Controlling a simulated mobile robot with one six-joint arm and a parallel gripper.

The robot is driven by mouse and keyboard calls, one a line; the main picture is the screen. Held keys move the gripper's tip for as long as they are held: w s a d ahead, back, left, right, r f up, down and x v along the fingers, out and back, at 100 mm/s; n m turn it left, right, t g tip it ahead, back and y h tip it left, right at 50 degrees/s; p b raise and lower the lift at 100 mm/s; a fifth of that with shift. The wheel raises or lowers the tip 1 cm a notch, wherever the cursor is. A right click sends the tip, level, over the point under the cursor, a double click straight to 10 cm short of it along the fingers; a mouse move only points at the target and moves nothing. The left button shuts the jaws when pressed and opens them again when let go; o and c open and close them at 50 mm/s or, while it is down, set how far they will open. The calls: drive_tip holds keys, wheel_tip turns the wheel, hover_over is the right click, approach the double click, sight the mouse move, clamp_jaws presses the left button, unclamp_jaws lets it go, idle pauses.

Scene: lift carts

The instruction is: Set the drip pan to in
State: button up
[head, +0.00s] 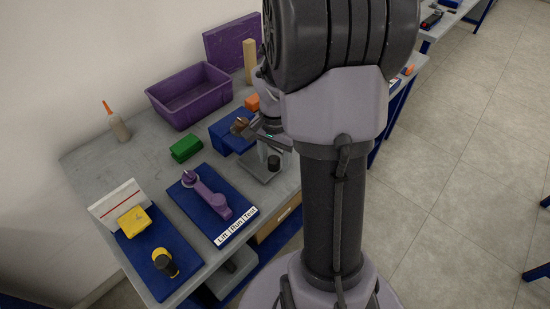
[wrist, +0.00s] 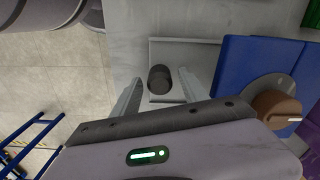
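The drip pan looks to be the flat grey tray (head: 257,168) with an upright dark knob (head: 274,162), at the table's front edge beside a blue box. In the wrist view the tray (wrist: 195,53) lies below my gripper (wrist: 159,88). The dark round knob (wrist: 159,79) shows between its two pale fingers, which are spread apart with a gap on each side. My gripper is open and empty. In the head view my arm hides part of the gripper and the tray's right side.
A blue box (wrist: 237,72) with a brown dial (wrist: 278,107) stands close beside the tray. A blue panel with a purple lever (head: 205,195), a green block (head: 186,148), a purple bin (head: 190,95) and a yellow-knobbed panel share the table.

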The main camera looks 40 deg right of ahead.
drive_tip(key=shift+r, duration=0.1)
wheel_tip(320, 180, up, 17)
drive_tip(key=p, duration=0.8)
drive_tip(key=shift+r, duration=0.1)
drive_tip(key=shift+c, duration=0.2)
